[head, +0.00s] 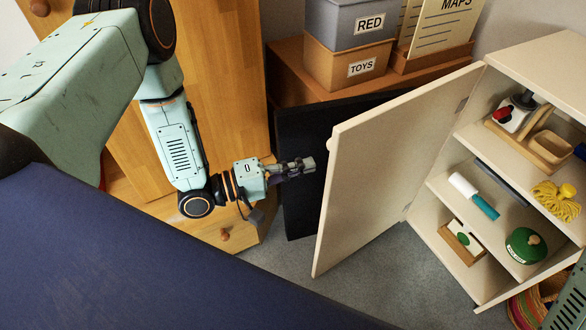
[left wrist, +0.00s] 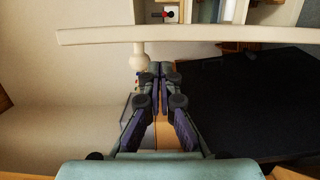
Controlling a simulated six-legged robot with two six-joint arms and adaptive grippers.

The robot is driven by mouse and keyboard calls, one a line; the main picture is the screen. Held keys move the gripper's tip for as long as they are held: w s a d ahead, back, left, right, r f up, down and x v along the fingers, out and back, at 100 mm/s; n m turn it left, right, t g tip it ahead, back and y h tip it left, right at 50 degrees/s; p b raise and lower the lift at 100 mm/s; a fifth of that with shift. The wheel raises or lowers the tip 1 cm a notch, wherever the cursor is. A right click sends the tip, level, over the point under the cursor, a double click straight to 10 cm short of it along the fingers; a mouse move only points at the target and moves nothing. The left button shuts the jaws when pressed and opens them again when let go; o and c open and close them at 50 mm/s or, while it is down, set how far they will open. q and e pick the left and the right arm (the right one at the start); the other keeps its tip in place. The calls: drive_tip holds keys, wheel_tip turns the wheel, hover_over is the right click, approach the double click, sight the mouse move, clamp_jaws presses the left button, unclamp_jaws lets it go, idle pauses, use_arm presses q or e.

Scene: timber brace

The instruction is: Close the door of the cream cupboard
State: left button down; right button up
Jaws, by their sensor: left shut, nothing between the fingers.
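The cream cupboard (head: 447,205) stands at the right in the head view, with its shelves showing. Its cream door (head: 385,150) is wide open, swung out to the left. The round knob (head: 331,143) is on the door's free edge. In the left wrist view the door (left wrist: 200,34) crosses the top edge-on, and the knob (left wrist: 139,60) hangs below it. My left gripper (head: 308,164) is shut and empty, just left of the door. In the left wrist view its fingertips (left wrist: 160,68) are close to the knob; I cannot tell whether they touch. My right gripper is not in view.
A black panel (head: 298,200) stands behind my left gripper. A wooden cabinet (head: 225,80) is at the left. Boxes labelled RED (head: 352,25) and TOYS (head: 345,65) sit at the back. A striped basket (head: 530,305) is at lower right. Grey floor (head: 375,265) lies clear below the door.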

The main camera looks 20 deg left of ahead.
sight(331, 161)
use_arm(q)
drive_tip(key=b+x, duration=0.1)
drive_tip(key=x, duration=0.5)
drive_tip(key=shift+w+d+b, duration=0.15)
drive_tip(key=shift+d+b, duration=0.05)
drive_tip(key=shift+b, duration=0.15)
drive_tip(key=shift+d, duration=0.1)
